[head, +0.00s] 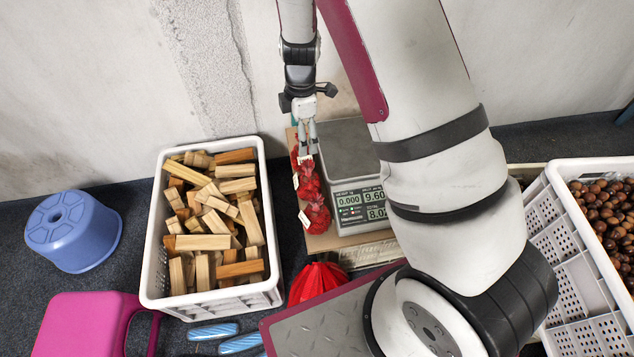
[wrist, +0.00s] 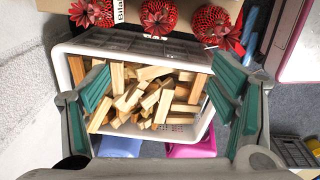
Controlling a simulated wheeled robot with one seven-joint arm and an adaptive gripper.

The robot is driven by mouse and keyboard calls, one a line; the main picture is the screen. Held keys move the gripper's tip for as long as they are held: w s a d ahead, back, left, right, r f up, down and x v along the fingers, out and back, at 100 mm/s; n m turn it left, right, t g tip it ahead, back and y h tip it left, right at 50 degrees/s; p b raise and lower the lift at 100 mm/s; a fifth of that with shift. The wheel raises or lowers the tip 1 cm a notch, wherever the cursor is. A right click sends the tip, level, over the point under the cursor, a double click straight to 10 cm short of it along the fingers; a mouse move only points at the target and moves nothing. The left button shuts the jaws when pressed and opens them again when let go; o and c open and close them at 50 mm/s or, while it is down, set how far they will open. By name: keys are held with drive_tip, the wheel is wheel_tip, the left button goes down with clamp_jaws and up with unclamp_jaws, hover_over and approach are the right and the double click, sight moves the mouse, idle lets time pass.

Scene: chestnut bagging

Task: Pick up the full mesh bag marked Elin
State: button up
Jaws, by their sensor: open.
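Several red mesh bags with white tags stand in a row at the left of the scale in the head view: a front bag (head: 317,217) and a middle bag (head: 308,182), with the rear partly hidden by my gripper (head: 309,143). My gripper is just above the rear of the row, fingers pointing down. In the wrist view, three tied bags show along the top edge: left (wrist: 90,12), middle (wrist: 158,16) and right (wrist: 211,24). A tag (wrist: 118,11) beside the left one reads "Bilal". I cannot read Elin anywhere. My gripper (wrist: 165,85) is open, with nothing between its fingers.
A scale (head: 355,185) stands right beside the bags. A white crate of wood blocks (head: 155,235) is on their left, and a chestnut crate (head: 575,245) far right. A red pleated object (head: 318,281) sits in front. A blue stool (head: 73,230) and pink stool (head: 90,322) are left.

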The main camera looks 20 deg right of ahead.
drive_tip(key=n+b, duration=0.1)
hover_over(309, 163)
wheel_tip(309, 163, down, 5)
drive_tip(key=shift+w, duration=0.1)
drive_tip(key=shift+f, duration=0.4)
wheel_tip(309, 163, down, 8)
drive_tip(key=b, duration=0.2)
drive_tip(key=shift+r+b, duration=0.25)
drive_tip(key=shift+b, duration=0.05)
drive_tip(key=shift+a+f+b, duration=0.15)
drive_tip(key=shift+f+b, duration=1.05)
drive_tip(key=shift+f, duration=1.55)
drive_tip(key=shift+s, duration=0.2)
clamp_jaws()
drive_tip(key=shift+r, duration=0.1)
